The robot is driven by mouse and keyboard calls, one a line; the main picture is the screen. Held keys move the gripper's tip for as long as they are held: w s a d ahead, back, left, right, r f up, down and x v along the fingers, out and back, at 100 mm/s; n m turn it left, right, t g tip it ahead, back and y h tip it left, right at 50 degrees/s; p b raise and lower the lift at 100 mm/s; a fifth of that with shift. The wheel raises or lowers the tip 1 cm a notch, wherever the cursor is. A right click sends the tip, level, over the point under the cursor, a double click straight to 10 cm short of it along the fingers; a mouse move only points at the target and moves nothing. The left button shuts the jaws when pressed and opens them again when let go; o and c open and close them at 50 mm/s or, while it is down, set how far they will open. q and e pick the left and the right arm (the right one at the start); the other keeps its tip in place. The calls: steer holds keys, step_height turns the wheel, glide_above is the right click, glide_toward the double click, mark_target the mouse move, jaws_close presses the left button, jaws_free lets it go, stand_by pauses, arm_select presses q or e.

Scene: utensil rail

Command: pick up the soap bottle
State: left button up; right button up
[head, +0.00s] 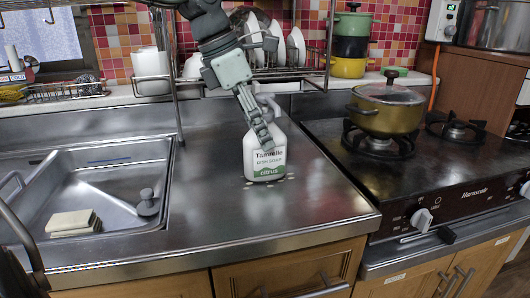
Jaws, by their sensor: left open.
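The soap bottle (265,162) stands upright on the steel counter between the sink and the stove. It is white, with a green "citrus" band low on its label and a pump on top. My left gripper (270,95) comes down from above, open, its fingers spread wide. One finger hangs in front of the bottle's upper part and hides some of the label and pump. The other finger sticks out higher, in front of the dish rack. I cannot tell whether the near finger touches the bottle. My right gripper is not in view.
A sink (95,190) with a sponge (72,222) lies to the left. A lidded pot (385,108) sits on the stove (440,165) to the right. A dish rack (300,74) with plates stands behind. The counter (225,215) around the bottle is clear.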

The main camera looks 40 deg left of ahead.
arm_select(q)
steer(key=shift+x, duration=1.1)
jaws_close()
steer(key=shift+w+r, duration=0.15)
